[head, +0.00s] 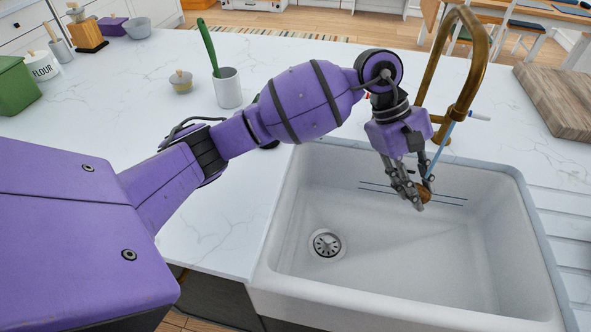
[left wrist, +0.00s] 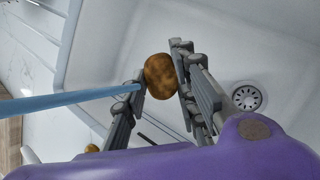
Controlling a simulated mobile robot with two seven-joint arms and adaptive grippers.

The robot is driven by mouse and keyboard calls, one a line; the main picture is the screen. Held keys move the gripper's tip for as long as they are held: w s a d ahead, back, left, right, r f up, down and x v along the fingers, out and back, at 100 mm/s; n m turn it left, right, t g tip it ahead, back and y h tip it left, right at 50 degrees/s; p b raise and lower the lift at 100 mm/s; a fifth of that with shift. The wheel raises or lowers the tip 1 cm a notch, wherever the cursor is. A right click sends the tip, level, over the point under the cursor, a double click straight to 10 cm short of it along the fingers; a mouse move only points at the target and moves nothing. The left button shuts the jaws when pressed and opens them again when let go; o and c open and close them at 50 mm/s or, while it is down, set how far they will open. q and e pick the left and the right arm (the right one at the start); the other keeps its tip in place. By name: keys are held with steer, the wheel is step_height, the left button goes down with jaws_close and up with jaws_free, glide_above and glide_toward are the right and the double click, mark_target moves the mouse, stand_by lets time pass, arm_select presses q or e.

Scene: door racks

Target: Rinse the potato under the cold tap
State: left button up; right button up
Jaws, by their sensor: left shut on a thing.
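My left gripper (head: 424,198) is shut on the brown potato (head: 426,193) and holds it above the white sink (head: 278,235), below the tap. In the left wrist view the potato (left wrist: 159,76) sits between the fingers of my left gripper (left wrist: 160,72). The brass tap (head: 468,70) stands behind the sink. A thin blue stream (head: 441,150) runs down to the gripper and potato. In the left wrist view the stream (left wrist: 65,103) ends at the finger beside the potato; I cannot tell how much of it hits the potato. My right gripper is not in view.
The sink drain (head: 326,243) is clear. A small white lever (head: 479,115) sticks out at the tap's right. A wooden board (head: 560,100) lies right of the tap. A white mug (head: 228,88) with a green utensil and a small lidded pot (head: 181,82) stand on the left counter.

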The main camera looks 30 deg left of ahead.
arm_select(q)
steer(key=shift+d, duration=0.3)
steer(key=shift+r, duration=0.1)
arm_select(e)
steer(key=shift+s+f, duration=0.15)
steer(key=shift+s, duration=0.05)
arm_select(q)
steer(key=shift+a, duration=0.1)
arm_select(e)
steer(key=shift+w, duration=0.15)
arm_select(q)
steer(key=shift+a, duration=0.55)
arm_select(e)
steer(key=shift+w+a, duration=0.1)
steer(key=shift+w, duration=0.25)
arm_select(q)
steer(key=shift+d, duration=0.1)
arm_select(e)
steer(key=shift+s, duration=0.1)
arm_select(q)
steer(key=shift+d+b, duration=0.3)
steer(key=shift+d, duration=0.25)
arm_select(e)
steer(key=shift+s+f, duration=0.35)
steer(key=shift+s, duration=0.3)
arm_select(q)
steer(key=shift+a, duration=0.1)
